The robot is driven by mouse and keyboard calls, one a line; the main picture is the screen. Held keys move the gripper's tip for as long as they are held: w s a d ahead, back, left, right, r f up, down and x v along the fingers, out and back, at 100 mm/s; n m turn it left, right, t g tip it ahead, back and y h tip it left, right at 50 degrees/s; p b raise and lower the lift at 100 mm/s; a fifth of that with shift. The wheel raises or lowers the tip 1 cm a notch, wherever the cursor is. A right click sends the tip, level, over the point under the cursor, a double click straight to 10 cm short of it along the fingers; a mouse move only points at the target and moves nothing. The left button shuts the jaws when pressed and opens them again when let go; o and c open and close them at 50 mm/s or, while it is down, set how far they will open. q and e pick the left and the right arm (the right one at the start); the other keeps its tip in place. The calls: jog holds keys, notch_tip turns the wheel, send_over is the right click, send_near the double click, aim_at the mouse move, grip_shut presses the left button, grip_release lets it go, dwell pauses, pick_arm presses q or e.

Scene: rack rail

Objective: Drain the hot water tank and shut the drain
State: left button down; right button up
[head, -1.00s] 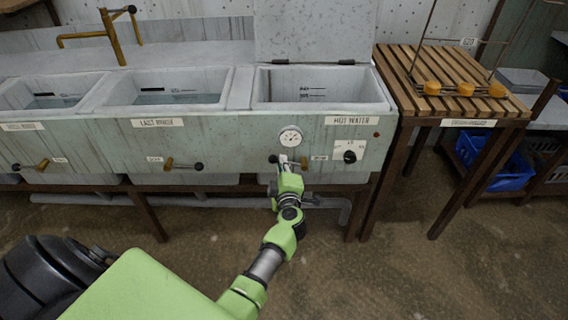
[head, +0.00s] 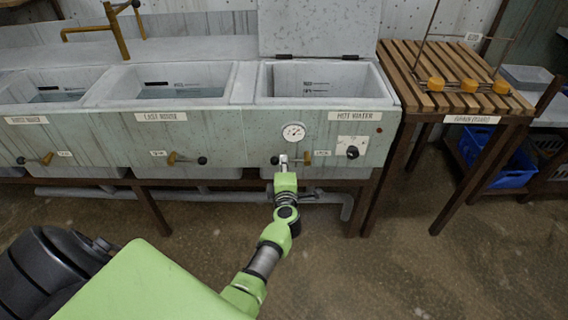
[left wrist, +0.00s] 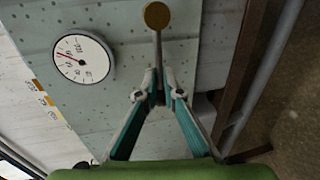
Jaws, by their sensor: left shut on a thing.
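The hot water tank (head: 325,118) is the right-hand basin, with its lid (head: 320,27) raised. Level marks show on its inner wall. I see no water surface in it, and its floor is hidden. My left gripper (head: 284,160) is at this lever. In the left wrist view its fingertips (left wrist: 158,84) close around the lever's thin rod, below a round brass end (left wrist: 157,15). My right gripper is not in view.
A round gauge (head: 293,131) and a dial knob (head: 352,152) are on the panel near the gripper. The last rinse basin (head: 167,112) on the left holds water and has its own drain lever (head: 187,160). A slatted table (head: 440,75) stands to the right. A pipe runs underneath.

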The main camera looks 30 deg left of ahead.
pick_arm(q)
jog(key=shift+s+d+f, duration=0.1)
jog(key=shift+f, duration=0.15)
jog(key=c, duration=2.2)
grip_release()
jog(key=shift+r, duration=0.15)
